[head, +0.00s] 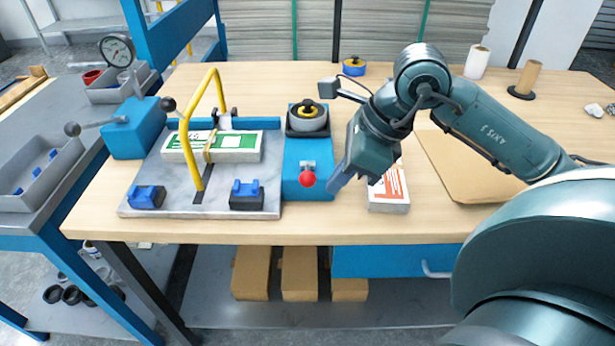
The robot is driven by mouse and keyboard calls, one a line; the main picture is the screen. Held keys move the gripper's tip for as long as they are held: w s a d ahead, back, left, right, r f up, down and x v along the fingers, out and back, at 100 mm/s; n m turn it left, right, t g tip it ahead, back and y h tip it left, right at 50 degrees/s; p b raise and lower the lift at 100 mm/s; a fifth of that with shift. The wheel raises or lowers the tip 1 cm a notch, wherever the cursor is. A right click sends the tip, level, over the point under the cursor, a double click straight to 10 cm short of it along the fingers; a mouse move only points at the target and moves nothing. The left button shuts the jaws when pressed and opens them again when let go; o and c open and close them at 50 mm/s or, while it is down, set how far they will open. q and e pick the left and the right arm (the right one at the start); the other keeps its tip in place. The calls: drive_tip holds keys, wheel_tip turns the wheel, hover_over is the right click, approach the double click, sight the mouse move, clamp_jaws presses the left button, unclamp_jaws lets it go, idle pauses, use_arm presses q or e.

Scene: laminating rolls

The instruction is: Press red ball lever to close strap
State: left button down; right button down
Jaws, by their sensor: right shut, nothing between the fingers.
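The red ball lever (308,179) sits on the front of a blue strapping unit (293,152) in the middle of the table. A yellow strap arch (218,95) stands on the grey plate to its left. A white and green pack (235,147) lies under the arch with a tan strap band (209,148) around it. My right gripper (338,184) is shut and empty, just right of the red ball, with a small gap seeming to show between them. My left gripper is not in view.
A white and orange pack (389,194) lies just right of my right gripper. A brown cardboard sheet (462,170) is farther right. Blue clamp blocks (147,196) sit at the plate's front.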

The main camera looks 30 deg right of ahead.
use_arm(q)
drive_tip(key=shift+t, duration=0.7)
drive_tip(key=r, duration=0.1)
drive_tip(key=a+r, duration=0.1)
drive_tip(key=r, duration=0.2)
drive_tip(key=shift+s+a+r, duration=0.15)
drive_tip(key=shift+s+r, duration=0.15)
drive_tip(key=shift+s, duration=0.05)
use_arm(e)
drive_tip(key=v, duration=1.3)
